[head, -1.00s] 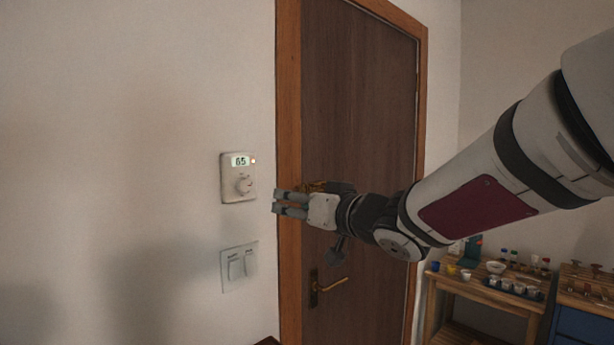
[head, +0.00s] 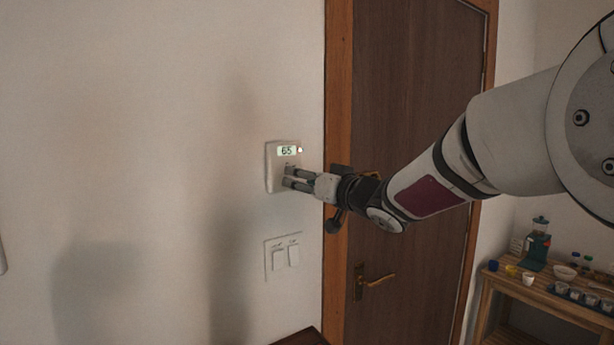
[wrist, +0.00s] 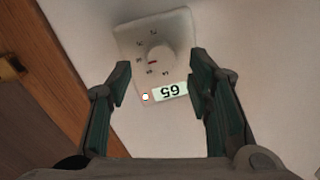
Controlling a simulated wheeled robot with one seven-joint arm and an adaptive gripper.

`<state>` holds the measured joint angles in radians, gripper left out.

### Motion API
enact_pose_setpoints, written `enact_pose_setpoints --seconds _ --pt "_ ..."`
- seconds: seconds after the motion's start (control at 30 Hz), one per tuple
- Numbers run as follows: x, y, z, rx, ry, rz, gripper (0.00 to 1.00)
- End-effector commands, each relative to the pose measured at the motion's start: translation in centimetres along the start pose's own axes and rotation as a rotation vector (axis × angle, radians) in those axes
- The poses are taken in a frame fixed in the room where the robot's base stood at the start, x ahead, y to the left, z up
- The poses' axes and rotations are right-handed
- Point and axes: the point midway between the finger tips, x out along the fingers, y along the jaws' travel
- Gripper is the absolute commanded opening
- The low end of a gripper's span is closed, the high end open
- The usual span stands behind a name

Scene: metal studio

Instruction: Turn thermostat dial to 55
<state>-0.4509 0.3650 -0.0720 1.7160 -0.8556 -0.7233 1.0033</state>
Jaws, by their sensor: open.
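The thermostat (head: 271,168) is a pale box on the wall left of the door, with a lit display reading 65 and a small light beside it. In the wrist view the thermostat (wrist: 127,45) appears upside down, and its round dial (wrist: 160,59) has a red mark and numbers around it. My gripper (head: 287,177) is at the front of the thermostat, and in the head view its fingers hide most of the dial. In the wrist view my gripper (wrist: 163,77) is open, with one finger on each side of the dial and gaps between them.
Light switches (head: 284,257) are on the wall below the thermostat. A brown door (head: 405,130) with a handle (head: 378,281) and wooden frame is to the right. A wooden table (head: 545,301) with small containers stands at lower right. The wall on the left is clear.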

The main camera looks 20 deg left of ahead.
Motion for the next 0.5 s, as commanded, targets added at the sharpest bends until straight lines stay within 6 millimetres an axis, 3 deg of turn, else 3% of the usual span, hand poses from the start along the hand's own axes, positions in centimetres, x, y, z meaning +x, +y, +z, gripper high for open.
enact_pose_setpoints --seconds 0.2,0.5 --pt "2.6 0.0 0.0 -0.001 0.000 0.000 0.47" --pt "3.3 0.1 0.0 0.000 0.000 0.001 0.47"
